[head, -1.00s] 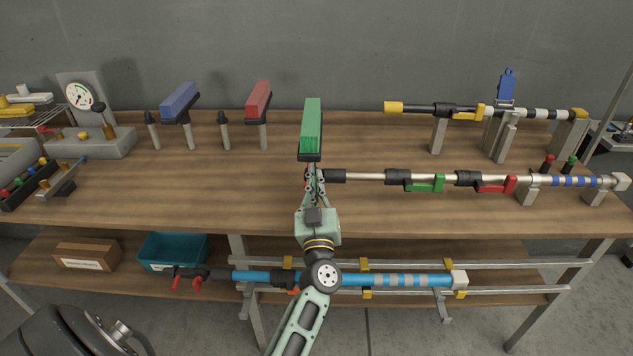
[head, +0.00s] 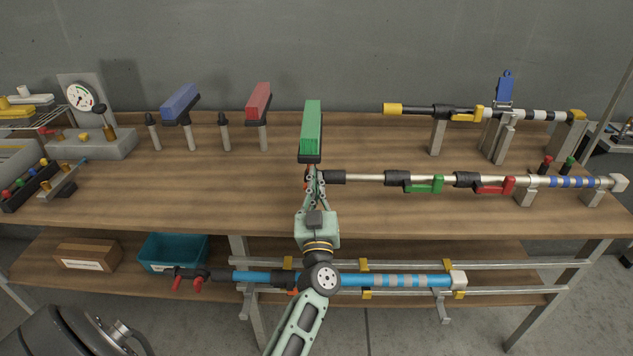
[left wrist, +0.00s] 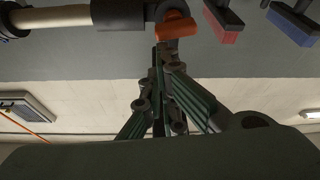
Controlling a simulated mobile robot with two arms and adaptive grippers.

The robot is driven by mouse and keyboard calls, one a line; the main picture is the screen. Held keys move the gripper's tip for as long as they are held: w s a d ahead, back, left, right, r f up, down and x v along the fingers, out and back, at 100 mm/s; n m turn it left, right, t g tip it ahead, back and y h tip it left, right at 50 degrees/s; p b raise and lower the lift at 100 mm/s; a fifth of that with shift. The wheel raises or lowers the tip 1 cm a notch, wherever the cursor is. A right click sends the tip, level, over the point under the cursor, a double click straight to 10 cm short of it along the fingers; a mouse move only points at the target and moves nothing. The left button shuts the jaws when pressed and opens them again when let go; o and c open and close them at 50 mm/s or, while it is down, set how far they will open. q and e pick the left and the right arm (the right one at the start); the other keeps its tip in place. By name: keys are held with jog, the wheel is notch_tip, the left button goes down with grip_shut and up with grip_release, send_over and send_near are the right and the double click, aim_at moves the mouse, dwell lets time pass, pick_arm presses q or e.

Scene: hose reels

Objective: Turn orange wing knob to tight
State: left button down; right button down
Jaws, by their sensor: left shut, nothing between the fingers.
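The orange wing knob (left wrist: 176,26) shows in the left wrist view, below a black collar at the end of a pale pole (left wrist: 60,17). In the head view the knob is mostly hidden by my gripper at the left end of the silver pole (head: 370,178). My left gripper (head: 314,174) reaches up to that end from the front of the bench. In the left wrist view its fingers (left wrist: 160,58) are shut and empty, with their tips close to the knob. I cannot tell whether they touch it. My right gripper is not in view.
A green block (head: 311,128) stands just behind my gripper. Red (head: 258,102) and blue (head: 180,103) blocks stand on posts to the left. A yellow-ended pole (head: 393,109) lies behind at right. A blue pole (head: 400,281) hangs below.

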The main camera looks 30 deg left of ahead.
pick_arm(q)
jog(key=shift+d+m+p, duration=0.1)
jog(key=shift+m+p, duration=0.25)
jog(key=shift+m, duration=0.15)
